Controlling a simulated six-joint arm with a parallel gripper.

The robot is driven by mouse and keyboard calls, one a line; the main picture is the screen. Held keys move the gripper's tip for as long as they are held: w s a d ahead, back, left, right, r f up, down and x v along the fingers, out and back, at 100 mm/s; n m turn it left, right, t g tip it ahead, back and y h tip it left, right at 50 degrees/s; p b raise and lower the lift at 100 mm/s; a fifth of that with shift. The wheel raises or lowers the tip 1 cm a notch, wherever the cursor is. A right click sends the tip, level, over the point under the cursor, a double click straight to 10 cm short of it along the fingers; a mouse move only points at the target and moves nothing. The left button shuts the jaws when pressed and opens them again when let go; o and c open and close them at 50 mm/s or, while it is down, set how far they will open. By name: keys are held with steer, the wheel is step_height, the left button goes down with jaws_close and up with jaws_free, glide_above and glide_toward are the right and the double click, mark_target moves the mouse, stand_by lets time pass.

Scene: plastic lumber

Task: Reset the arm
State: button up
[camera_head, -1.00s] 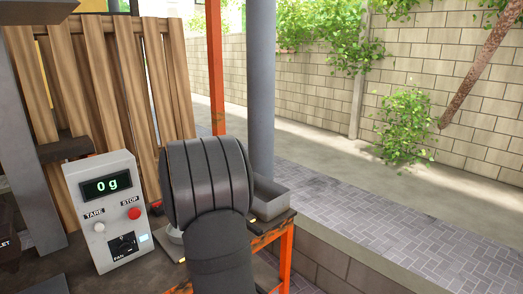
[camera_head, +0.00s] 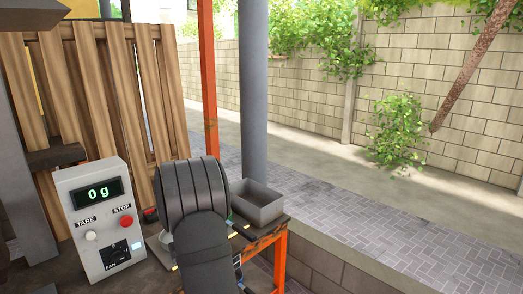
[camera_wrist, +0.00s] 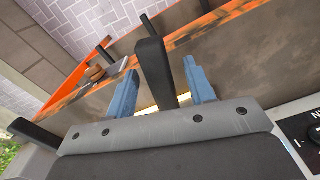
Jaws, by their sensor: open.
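My gripper (camera_wrist: 160,68) shows in the wrist view as two blue fingers standing apart, so it is open. A dark upright bar (camera_wrist: 155,72) appears between them; I cannot tell what it belongs to. The fingers point over the worn brown tabletop (camera_wrist: 240,55) with its orange edge. In the head view my dark grey arm fills the lower middle and hides most of the gripper and the table part behind it.
A grey control box (camera_head: 100,220) reading "0 g" stands to the arm's left, with TARE, STOP and FAN controls. A grey metal tray (camera_head: 257,208) sits just right of the arm. A grey pillar (camera_head: 253,90) and an orange post (camera_head: 209,90) rise behind. Wooden boards (camera_head: 100,90) stand at left.

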steer(key=shift+r, duration=0.35)
steer(key=shift+f, duration=0.2)
step_height(320, 180, up, 16)
step_height(320, 180, down, 17)
steer(key=shift+r, duration=0.1)
steer(key=r, duration=0.3)
steer(key=shift+s+d, duration=0.2)
steer(key=shift+s, duration=0.15)
steer(key=s+d+r, duration=0.1)
steer(key=s+d, duration=0.7)
steer(key=s, duration=0.6)
stand_by(2.0)
